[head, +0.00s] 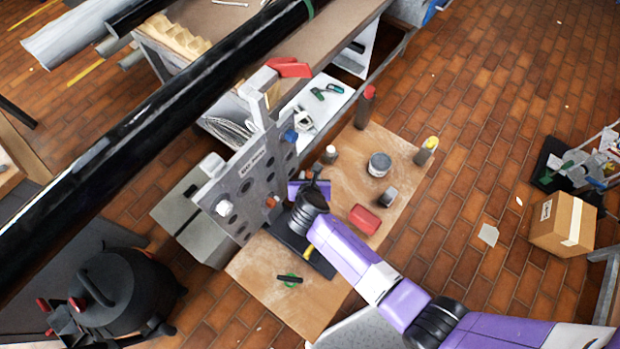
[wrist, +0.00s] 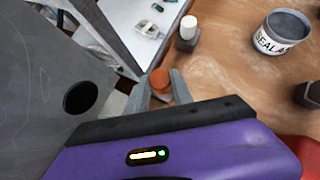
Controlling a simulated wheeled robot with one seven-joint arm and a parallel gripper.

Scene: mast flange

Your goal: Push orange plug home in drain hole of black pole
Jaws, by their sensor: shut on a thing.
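The orange plug (wrist: 160,82) is pinched between the grey fingertips of my gripper (wrist: 160,92) in the wrist view. In the head view the orange plug (head: 271,202) shows small, in front of the grey flange plate (head: 225,180). My gripper (head: 282,203) is there too, partly hidden by my wrist. A dark round hole (wrist: 80,97) in the plate lies left of the fingers in the wrist view. I cannot tell whether the plug touches the plate. The black pole (head: 150,125) runs diagonally across the head view; I cannot make out a drain hole in it.
The upright plate has several holes, a blue plug (head: 290,136) and a white plug (head: 224,208). The wooden bench holds a sealant tin (head: 379,165), a red box (head: 364,219), several bottles and a green-handled tool (head: 289,280). The bench's front left is mostly clear.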

